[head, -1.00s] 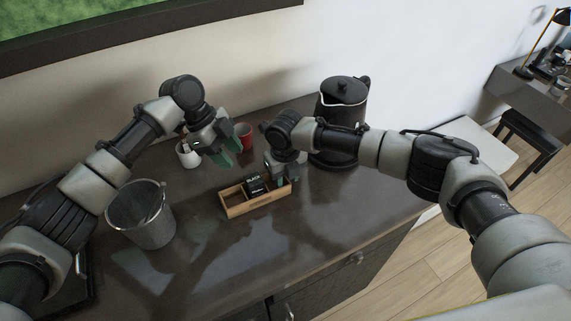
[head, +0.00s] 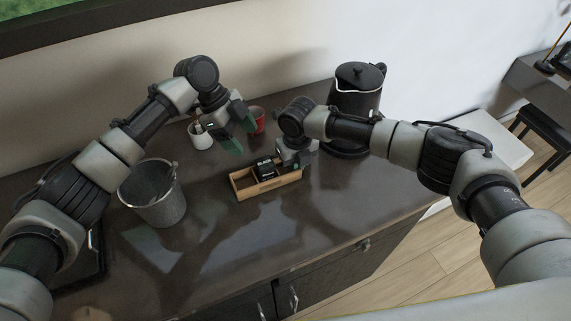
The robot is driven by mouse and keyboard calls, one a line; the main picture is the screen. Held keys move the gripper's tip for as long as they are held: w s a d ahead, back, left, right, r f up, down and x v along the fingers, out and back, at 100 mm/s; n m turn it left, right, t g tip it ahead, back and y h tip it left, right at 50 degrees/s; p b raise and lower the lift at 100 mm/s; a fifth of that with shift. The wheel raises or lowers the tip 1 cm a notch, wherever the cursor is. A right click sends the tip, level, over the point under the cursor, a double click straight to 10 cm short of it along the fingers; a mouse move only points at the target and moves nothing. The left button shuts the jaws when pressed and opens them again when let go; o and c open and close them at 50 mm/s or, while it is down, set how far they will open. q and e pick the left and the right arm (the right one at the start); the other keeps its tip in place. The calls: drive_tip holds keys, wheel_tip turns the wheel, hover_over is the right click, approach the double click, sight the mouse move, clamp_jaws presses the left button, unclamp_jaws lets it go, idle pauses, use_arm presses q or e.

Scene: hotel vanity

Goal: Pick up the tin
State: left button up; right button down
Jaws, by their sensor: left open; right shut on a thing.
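A small dark container (head: 264,169) with a white "BLACK" label stands in a wooden tray (head: 262,191) on the dark counter; I cannot tell whether it is the tin. My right gripper (head: 297,162) reaches down at the tray's right end, close beside the labelled container. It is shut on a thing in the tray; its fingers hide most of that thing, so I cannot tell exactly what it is. My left gripper (head: 240,136) is open, above the counter in front of the white cup and the red cup.
The white cup (head: 200,139) and red cup (head: 258,121) stand behind the tray. A black kettle (head: 357,98) stands behind my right forearm. A grey bucket (head: 152,205) is at the left. The counter (head: 240,240) in front is clear.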

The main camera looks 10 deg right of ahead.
sight(262, 164)
use_arm(q)
drive_tip(key=shift+o, duration=0.6)
drive_tip(key=shift+s+d+f+n, duration=0.1)
drive_tip(key=shift+s+d+n, duration=0.05)
drive_tip(key=shift+n, duration=0.35)
drive_tip(key=s+d+n+h, duration=0.1)
drive_tip(key=n, duration=0.4)
drive_tip(key=s+n+t+h, duration=0.1)
drive_tip(key=n, duration=0.5)
drive_tip(key=s+d+n+t+h, duration=0.1)
drive_tip(key=n, duration=0.4)
drive_tip(key=shift+d+n, duration=0.3)
drive_tip(key=shift+d, duration=0.05)
drive_tip(key=s+a+r+n+t+h, duration=0.1)
drive_tip(key=a+r+n+t+h, duration=0.15)
drive_tip(key=n, duration=1.25)
drive_tip(key=s+a+r+n+t+h, duration=0.15)
drive_tip(key=n+t, duration=0.25)
drive_tip(key=n, duration=1)
drive_tip(key=shift+y, duration=0.5)
drive_tip(key=w+d+f, duration=0.1)
drive_tip(key=f, duration=0.2)
drive_tip(key=w+d+f, duration=0.1)
drive_tip(key=d+f, duration=0.1)
drive_tip(key=f, duration=0.2)
drive_tip(key=w+d+f, duration=0.1)
drive_tip(key=d+f, duration=0.1)
drive_tip(key=f, duration=0.2)
